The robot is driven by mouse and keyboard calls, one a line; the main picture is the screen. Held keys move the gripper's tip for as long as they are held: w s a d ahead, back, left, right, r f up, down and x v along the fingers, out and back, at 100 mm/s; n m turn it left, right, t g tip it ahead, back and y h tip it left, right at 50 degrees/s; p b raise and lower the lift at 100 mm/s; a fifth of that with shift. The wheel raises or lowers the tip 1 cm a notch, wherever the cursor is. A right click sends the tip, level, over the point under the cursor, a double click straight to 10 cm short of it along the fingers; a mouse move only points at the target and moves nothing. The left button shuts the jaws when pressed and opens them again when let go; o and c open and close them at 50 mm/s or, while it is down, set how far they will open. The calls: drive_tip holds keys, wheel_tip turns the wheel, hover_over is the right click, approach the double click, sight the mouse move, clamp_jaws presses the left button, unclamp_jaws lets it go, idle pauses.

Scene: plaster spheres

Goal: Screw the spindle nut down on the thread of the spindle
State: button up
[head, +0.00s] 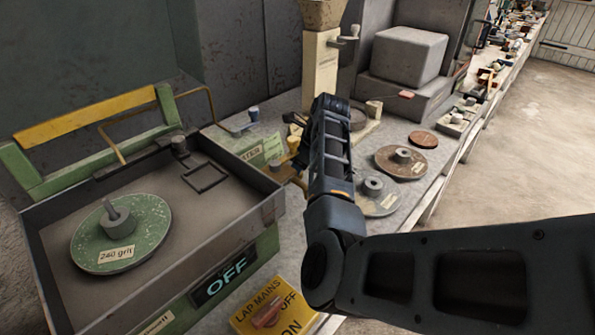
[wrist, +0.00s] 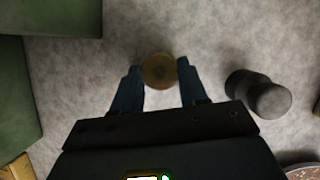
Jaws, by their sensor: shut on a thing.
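The spindle (head: 110,208) is a short grey pin standing up, slightly tilted in the picture, from a grey hub (head: 117,222) on a green disc (head: 150,215) labelled 240 grit. My gripper (wrist: 159,76) is shut on a round brass-coloured piece with a darker centre, which looks like the spindle nut (wrist: 159,66), between its two fingertips over a grey surface. In the head view my gripper is mostly hidden behind my arm, over the bench to the right of the tray and apart from the spindle.
The disc lies in a dark walled tray (head: 185,235); a black square frame (head: 205,177) lies inside. A grey cylinder (wrist: 258,93) stands right of my gripper. Discs with hubs (head: 400,165) lie on the bench. A yellow LAP MAINS switch box (head: 270,312) is at the front.

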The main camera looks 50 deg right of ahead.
drive_tip(key=r, duration=0.4)
drive_tip(key=shift+s+d+b, duration=0.15)
drive_tip(key=shift+d+b, duration=0.1)
drive_tip(key=shift+b, duration=0.05)
drive_tip(key=s+d+r, duration=0.5)
drive_tip(key=s+r, duration=0.1)
drive_tip(key=s, duration=0.3)
drive_tip(key=shift+s+d+r, duration=0.25)
drive_tip(key=shift+s, duration=0.1)
